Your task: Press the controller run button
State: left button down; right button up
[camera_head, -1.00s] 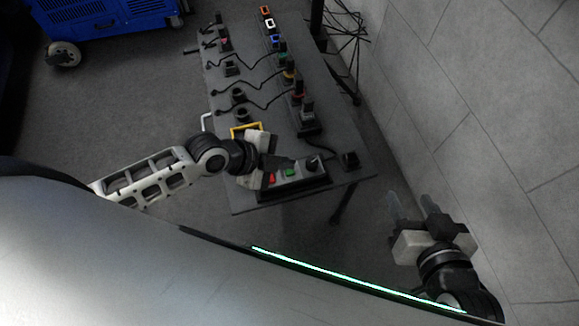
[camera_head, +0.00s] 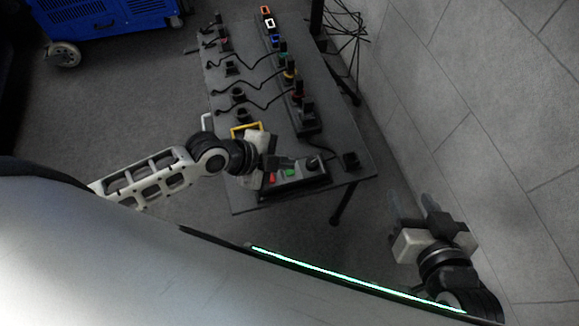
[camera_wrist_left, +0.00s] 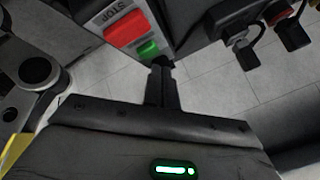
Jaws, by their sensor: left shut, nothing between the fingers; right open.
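The controller box (camera_head: 310,180) lies at the near end of the grey table, with a red button (camera_head: 272,178), a green button (camera_head: 290,173) and a dark knob. In the left wrist view the red button (camera_wrist_left: 125,28) sits beside a STOP label, and the green button (camera_wrist_left: 149,49) is just below it. My left gripper (camera_head: 289,163) is shut and empty, its tips right beside the green button. In the left wrist view the fingertips (camera_wrist_left: 160,66) lie close to the green button; contact cannot be told. My right gripper (camera_head: 408,205) is open and empty, off the table near the wall.
The table (camera_head: 250,197) carries several black connectors with cables and a row of coloured plugs behind the controller. A yellow frame (camera_head: 246,130) stands near my left wrist. A tiled wall (camera_head: 480,100) is at the right. A blue machine (camera_head: 110,15) stands at the back left.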

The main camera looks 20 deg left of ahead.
pick_arm(q)
jog(key=shift+f+b, duration=0.3)
jog(key=shift+f, duration=0.15)
dwell(0.5)
